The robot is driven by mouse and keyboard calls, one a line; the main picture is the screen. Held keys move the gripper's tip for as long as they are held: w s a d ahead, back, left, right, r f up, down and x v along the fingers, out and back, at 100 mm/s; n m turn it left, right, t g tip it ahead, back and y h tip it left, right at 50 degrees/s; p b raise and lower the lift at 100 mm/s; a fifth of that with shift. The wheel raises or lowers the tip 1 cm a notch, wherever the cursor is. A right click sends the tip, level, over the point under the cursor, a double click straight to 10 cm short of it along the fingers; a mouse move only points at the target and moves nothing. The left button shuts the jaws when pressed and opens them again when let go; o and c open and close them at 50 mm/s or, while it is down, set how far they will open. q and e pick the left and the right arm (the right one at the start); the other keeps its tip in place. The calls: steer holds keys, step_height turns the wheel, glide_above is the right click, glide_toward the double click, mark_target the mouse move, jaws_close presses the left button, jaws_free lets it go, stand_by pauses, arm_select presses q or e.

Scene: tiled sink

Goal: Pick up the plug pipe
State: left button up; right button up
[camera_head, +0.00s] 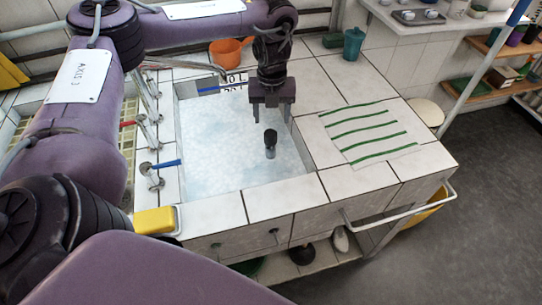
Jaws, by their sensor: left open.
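The dark plug pipe (270,145) stands upright in the sink, its lower part hidden by the pale foamy water (215,150). My left gripper (272,115) points down over the sink, open and empty. Its fingertips are close above the top of the pipe in the picture; I cannot tell the exact gap. My right gripper is not in view.
The tiled sink rim (270,203) surrounds the water. A yellow sponge (155,220) lies at the front left corner. An orange pot (228,52) and teal cup (353,44) stand behind. A green-striped mat (365,146) lies right.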

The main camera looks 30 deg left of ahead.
mark_target(271, 132)
arm_select(q)
steer(key=shift+w+a+f, duration=0.2)
steer(key=shift+w+f, duration=0.1)
steer(key=shift+f, duration=0.45)
steer(key=shift+w+a+f, duration=0.15)
steer(key=shift+f, duration=0.6)
steer(key=shift+s+f, duration=0.2)
steer(key=shift+f, duration=0.5)
step_height(271, 132, down, 5)
steer(key=shift+a+r+p, duration=0.1)
steer(key=shift+r+p, duration=0.05)
steer(key=shift+p, duration=0.35)
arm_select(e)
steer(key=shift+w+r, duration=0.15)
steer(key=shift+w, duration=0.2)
arm_select(q)
steer(key=shift+r, duration=0.1)
jaws_close()
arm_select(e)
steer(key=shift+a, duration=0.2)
